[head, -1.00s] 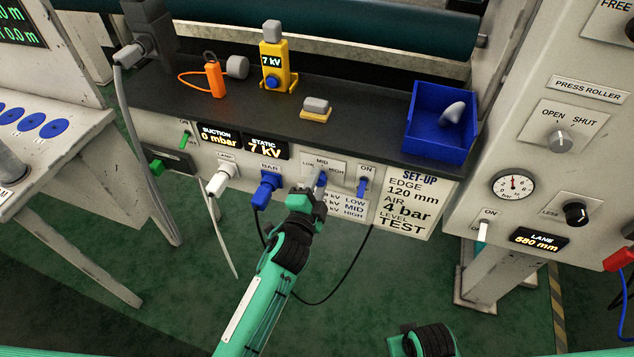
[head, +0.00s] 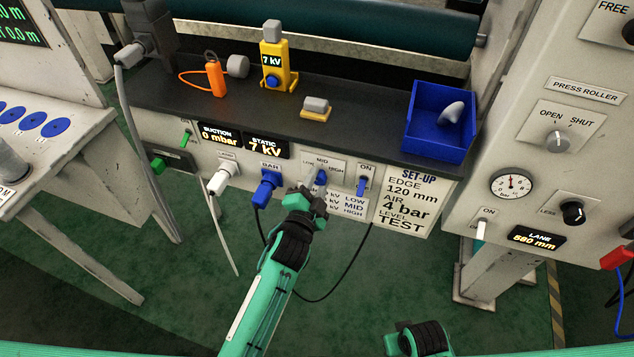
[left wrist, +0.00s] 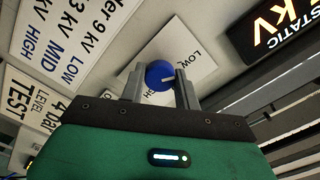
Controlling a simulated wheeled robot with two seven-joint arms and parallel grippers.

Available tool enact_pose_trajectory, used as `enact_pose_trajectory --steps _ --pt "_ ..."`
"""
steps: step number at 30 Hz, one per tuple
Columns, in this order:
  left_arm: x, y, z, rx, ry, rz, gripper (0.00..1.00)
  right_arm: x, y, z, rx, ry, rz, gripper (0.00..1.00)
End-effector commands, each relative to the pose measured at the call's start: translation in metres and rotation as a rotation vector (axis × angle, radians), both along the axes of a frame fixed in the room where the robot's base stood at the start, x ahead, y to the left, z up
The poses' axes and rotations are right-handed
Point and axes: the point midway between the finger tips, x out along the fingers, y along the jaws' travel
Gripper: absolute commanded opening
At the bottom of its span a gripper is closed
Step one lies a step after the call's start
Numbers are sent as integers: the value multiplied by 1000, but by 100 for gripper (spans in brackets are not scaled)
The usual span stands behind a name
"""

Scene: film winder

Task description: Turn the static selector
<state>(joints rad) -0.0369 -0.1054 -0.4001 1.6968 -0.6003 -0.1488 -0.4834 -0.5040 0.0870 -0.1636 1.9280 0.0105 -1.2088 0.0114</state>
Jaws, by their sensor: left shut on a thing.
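The static selector is a round blue knob (head: 321,177) on a white plate (head: 338,168) marked LOW, MID and HIGH, on the front of the dark bench. My left gripper (head: 318,188) is at the knob, its two fingers on either side of it. In the left wrist view the fingers (left wrist: 160,86) flank the blue knob (left wrist: 159,73) and are shut on it. A short pale mark on the knob points right in that view. Part of the lettering is hidden by the fingers, and I cannot tell which setting the mark meets. The static display (head: 265,146) reads 7 kV.
A blue BAR plug (head: 266,188) and a white lamp plug (head: 222,179) sit left of the selector. A blue ON switch (head: 362,186) and the set-up card (head: 404,203) are right of it. A blue bin (head: 438,122) stands on the bench.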

Motion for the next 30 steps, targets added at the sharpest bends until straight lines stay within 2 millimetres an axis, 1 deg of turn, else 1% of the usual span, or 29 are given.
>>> enact_pose_trajectory --steps 1,3,4,12,16,20,30 --pt "-1 0 -2 -1 4 0 38 0 0 0 0 0 0 0" --pt "-1 0 -2 0 4 0 52 0 0 0 0 -1 0 0" --pt "0 0 -2 0 3 1 54 0 0 1 0 -1 0 0" --pt "-1 0 -1 0 1 0 54 -3 0 1 0 1 1 0" --pt "-7 3 -1 1 2 0 54 -6 -1 0 -3 7 2 0" --pt "-24 8 -1 1 2 0 54 -7 -2 -1 -4 8 3 0" --pt "-86 28 -2 0 4 1 54 -6 -3 -4 -7 12 2 0"
